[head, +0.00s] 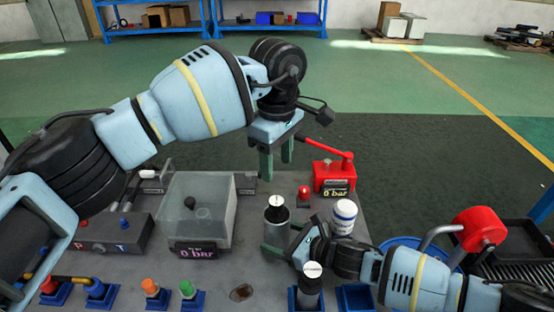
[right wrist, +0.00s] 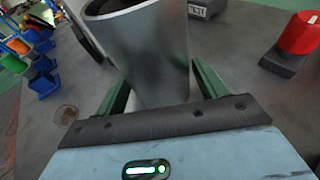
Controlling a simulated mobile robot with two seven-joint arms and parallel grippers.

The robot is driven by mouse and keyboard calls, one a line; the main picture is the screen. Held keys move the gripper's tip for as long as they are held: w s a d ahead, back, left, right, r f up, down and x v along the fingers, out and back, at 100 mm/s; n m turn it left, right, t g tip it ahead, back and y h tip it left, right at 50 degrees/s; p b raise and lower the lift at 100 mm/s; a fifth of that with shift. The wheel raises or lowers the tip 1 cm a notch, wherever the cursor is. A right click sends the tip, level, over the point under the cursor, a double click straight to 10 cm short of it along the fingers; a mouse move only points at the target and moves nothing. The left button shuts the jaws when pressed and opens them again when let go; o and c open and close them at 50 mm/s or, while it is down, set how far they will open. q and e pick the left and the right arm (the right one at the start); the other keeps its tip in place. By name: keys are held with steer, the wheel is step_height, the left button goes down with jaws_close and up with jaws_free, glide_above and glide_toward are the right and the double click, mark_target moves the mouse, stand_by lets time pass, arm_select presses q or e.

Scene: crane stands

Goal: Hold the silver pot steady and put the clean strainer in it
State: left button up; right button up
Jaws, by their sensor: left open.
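The silver pot (head: 277,233) stands upright on the grey bench, with a dark top and a pale disc above it. It also shows large in the right wrist view (right wrist: 158,55). My right gripper (head: 275,252) is low at the pot, its green fingers on either side and seemingly touching it. My left gripper (head: 277,157) is open and empty, pointing down above and behind the pot. A dark cylinder with a pale disc (head: 311,283) stands in a blue holder at the front. A white cylinder with a blue band (head: 344,217) stands right of the pot. I cannot tell which is the clean strainer.
A clear box (head: 200,205) stands left of the pot. A red-handled device (head: 334,175) with a gauge and a red lamp (head: 304,195) stand behind. An empty blue holder (head: 356,299) and orange and green knobs (head: 150,287) line the front. A blue bucket (head: 425,247) is at right.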

steer(key=shift+o, duration=1)
steer(key=v, duration=1.2)
steer(key=shift+r, duration=0.15)
